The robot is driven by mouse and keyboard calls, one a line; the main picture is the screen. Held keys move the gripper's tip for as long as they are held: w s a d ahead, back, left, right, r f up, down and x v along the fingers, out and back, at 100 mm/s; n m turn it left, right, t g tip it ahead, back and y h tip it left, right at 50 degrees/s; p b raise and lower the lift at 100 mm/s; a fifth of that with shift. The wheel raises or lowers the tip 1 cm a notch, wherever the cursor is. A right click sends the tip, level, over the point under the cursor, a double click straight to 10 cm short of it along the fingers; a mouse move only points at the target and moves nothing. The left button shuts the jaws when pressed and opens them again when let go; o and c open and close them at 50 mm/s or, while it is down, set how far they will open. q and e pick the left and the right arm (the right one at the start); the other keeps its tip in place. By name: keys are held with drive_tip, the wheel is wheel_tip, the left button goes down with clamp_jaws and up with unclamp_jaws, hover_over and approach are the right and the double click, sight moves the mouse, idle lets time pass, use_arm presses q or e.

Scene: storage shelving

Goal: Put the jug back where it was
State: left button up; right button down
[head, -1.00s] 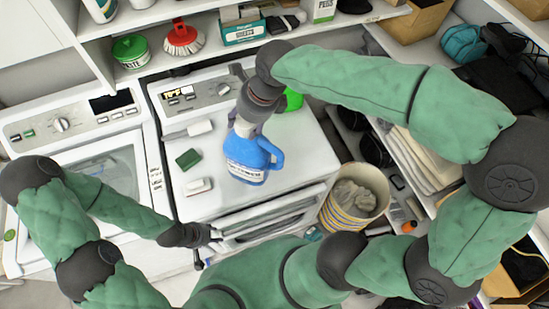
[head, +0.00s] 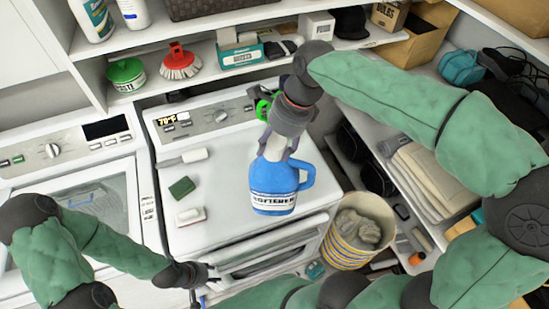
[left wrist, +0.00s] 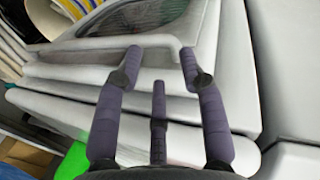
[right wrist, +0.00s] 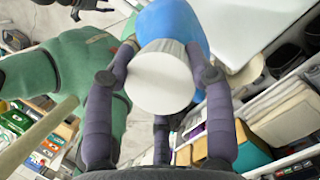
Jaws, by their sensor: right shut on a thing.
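The blue jug (head: 272,185) with a white label is over the right part of the white dryer top (head: 228,213). It looks upright; I cannot tell whether its base touches. In the right wrist view, the white cap (right wrist: 160,78) sits between the fingers (right wrist: 160,65), with the blue body beyond. My left gripper (head: 210,275) is at the dryer's front, by the open door. In the left wrist view its fingers (left wrist: 160,70) are apart, with the pale door edge beyond them.
A green sponge (head: 182,187), a white block (head: 191,216) and a white-headed brush (head: 194,155) lie on the dryer's left part. A striped bin (head: 345,250) stands at right. The shelf behind holds a green tub (head: 126,75), a red brush (head: 178,58) and boxes.

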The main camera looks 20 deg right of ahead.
drive_tip(key=w+d+f, duration=0.4)
drive_tip(key=w+f, duration=0.5)
drive_tip(key=f, duration=0.2)
drive_tip(key=shift+w+d, duration=0.35)
drive_tip(key=shift+w, duration=0.05)
drive_tip(key=shift+f, duration=0.1)
drive_tip(key=c, duration=0.6)
unclamp_jaws()
drive_tip(key=shift+s+f, duration=0.1)
drive_tip(key=shift+f, duration=0.1)
drive_tip(key=shift+o, duration=0.8)
drive_tip(key=shift+r, duration=0.15)
drive_tip(key=v, duration=1.1)
drive_tip(key=shift+r+p, duration=0.4)
